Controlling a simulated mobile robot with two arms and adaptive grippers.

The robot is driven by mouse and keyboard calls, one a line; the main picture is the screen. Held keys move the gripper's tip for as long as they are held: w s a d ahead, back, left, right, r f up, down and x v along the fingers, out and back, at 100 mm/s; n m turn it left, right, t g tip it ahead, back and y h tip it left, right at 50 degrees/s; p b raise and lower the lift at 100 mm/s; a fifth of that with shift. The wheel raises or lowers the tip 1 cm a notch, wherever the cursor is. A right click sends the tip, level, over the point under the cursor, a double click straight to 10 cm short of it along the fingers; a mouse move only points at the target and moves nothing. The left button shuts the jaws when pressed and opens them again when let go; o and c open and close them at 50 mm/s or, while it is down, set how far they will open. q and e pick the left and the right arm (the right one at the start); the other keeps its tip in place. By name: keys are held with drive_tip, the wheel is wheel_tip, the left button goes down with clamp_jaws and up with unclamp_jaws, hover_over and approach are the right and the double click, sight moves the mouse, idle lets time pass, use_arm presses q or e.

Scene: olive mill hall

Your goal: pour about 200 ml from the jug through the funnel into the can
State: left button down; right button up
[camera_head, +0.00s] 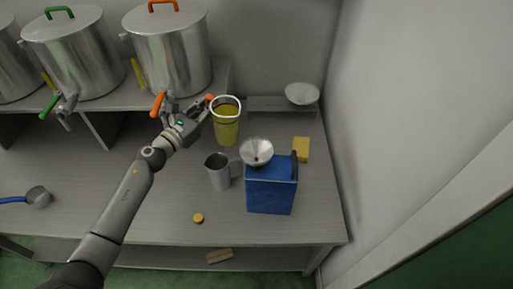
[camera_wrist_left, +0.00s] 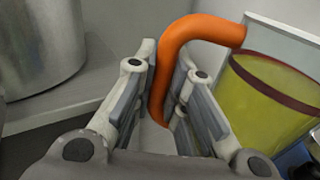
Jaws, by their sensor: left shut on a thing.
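The clear jug (camera_head: 227,128) holds yellow-green oil and has a dark red band and an orange handle. It looks upright behind the metal mug; I cannot tell whether its base touches the bench. My left gripper (camera_head: 204,106) is shut on the jug's orange handle, at the jug's left side. In the left wrist view the handle (camera_wrist_left: 172,62) passes between the fingers, with the jug (camera_wrist_left: 268,110) to the right. The blue can (camera_head: 270,190) stands on the bench, right and in front of the jug. The metal funnel (camera_head: 257,151) sits upright at its top. My right gripper is not in view.
A metal mug (camera_head: 218,172) stands just left of the can. A yellow cap (camera_head: 198,218) lies in front; a yellow sponge (camera_head: 302,148) is behind the can. A pale bowl (camera_head: 302,94) is at the back right. Steel tanks (camera_head: 172,55) stand at the back left. A ladle (camera_head: 37,197) lies left.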

sight(213, 101)
use_arm(q)
drive_tip(key=shift+s+d+r+m+h, duration=0.1)
drive_tip(key=shift+s+d+r+m, duration=0.1)
drive_tip(key=shift+r+m, duration=0.3)
drive_tip(key=shift+s+d+r+m+h, duration=0.1)
drive_tip(key=shift+s+d+r+m, duration=0.1)
drive_tip(key=shift+r+m, duration=0.3)
drive_tip(key=shift+s+d+r+m+h, duration=0.1)
drive_tip(key=shift+s+d+r+m, duration=0.1)
drive_tip(key=shift+r+m, duration=0.25)
drive_tip(key=shift+s+d+r+m+t+b, duration=0.2)
drive_tip(key=shift+d+r+m, duration=0.1)
drive_tip(key=shift+m, duration=0.25)
drive_tip(key=shift+s+d+r+m+t+b, duration=0.15)
drive_tip(key=shift+s+r+m, duration=0.1)
drive_tip(key=shift+m, duration=0.25)
drive_tip(key=shift+s+d+r+m, duration=0.25)
drive_tip(key=shift+s+d+m, duration=0.1)
drive_tip(key=shift+m, duration=0.25)
drive_tip(key=shift+s+d+r+m+h, duration=0.2)
drive_tip(key=shift+m+h, duration=0.1)
drive_tip(key=shift+h, duration=0.1)
drive_tip(key=shift+d+r+m, duration=0.1)
drive_tip(key=shift+r+m, duration=0.4)
drive_tip(key=shift+s+d+r+m, duration=0.15)
drive_tip(key=shift+s+r+m, duration=0.05)
drive_tip(key=shift+r+m, duration=0.3)
drive_tip(key=shift+s+d+r+m+h+b, duration=0.15)
drive_tip(key=shift+m+h+b, duration=0.25)
drive_tip(key=shift+m+b, duration=0.45)
